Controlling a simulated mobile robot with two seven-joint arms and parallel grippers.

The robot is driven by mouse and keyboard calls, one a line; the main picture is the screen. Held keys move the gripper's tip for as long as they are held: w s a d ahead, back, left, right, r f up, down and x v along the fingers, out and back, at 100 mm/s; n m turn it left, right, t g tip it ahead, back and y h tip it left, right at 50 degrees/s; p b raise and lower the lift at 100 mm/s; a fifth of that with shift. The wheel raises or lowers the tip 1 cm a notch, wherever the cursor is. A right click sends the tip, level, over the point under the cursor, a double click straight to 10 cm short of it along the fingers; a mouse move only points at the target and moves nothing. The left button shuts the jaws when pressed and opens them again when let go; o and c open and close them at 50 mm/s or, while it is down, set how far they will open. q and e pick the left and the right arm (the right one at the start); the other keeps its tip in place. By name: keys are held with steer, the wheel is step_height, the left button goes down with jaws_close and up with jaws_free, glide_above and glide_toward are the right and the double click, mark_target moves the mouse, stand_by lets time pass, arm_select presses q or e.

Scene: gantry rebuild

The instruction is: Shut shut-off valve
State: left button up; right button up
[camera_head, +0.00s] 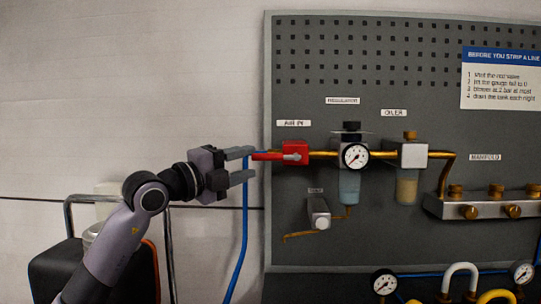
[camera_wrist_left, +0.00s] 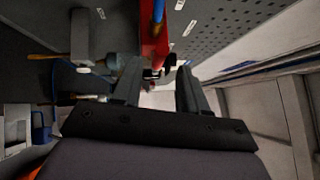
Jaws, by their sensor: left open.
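The red shut-off valve (camera_head: 297,147) is mounted on the grey board under the AIR IN label, at the left end of the brass pipe. A red bar, apparently its handle (camera_head: 265,156), points left from it, roughly in line with the pipe. My left gripper (camera_head: 254,162) is open and empty, its fingers pointing right, just left of the valve. The fingertips are close to the bar's end; I cannot tell whether they touch. In the left wrist view, the red valve (camera_wrist_left: 152,40) shows beyond my open fingers (camera_wrist_left: 158,68). My right gripper is out of view.
A blue hose (camera_head: 245,225) hangs by the fingers. The regulator gauge (camera_head: 355,156), oiler (camera_head: 409,155) and manifold (camera_head: 480,206) are to the right. A small grey valve (camera_head: 319,214) sits below. Bare wall (camera_head: 120,90) lies left of the board.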

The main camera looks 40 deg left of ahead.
mark_target(260, 157)
arm_select(q)
steer(key=w+p, duration=0.1)
steer(key=w, duration=0.1)
steer(key=w+r+p, duration=0.1)
steer(key=w, duration=0.1)
steer(key=shift+d, duration=0.15)
steer(key=shift+w+d+f+p, duration=0.15)
steer(key=shift+w+p, duration=0.25)
steer(key=shift+w, duration=0.6)
jaws_close()
